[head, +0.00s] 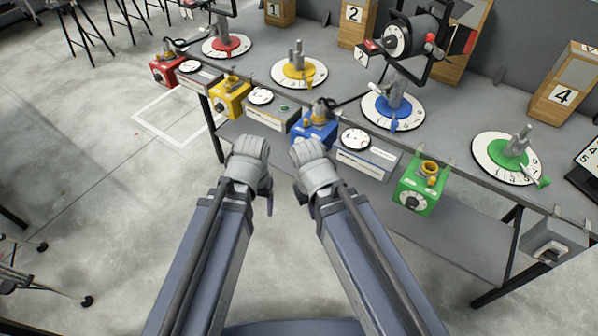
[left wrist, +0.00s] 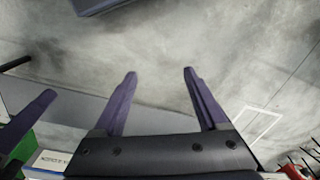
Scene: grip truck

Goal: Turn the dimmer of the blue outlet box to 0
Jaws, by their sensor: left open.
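The blue outlet box (head: 324,133) hangs at the front edge of the table in the head view, with a yellow socket on top and a dark plug in it. My right wrist stands in front of its lower part, so its dimmer dial is mostly hidden and I cannot read its setting. My left gripper (head: 268,192) is left of and nearer than the box, pointing down, apart from it. In the left wrist view its two fingers (left wrist: 160,76) are spread with nothing between them. My right gripper (head: 300,192) is just below the blue box; its opening is unclear.
Red (head: 164,71), yellow (head: 231,96) and green (head: 415,188) outlet boxes hang along the same table edge (head: 455,170). Gauges stand between them. Coloured turntables and a black lamp (head: 412,38) are on top. The floor left of my arms is open.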

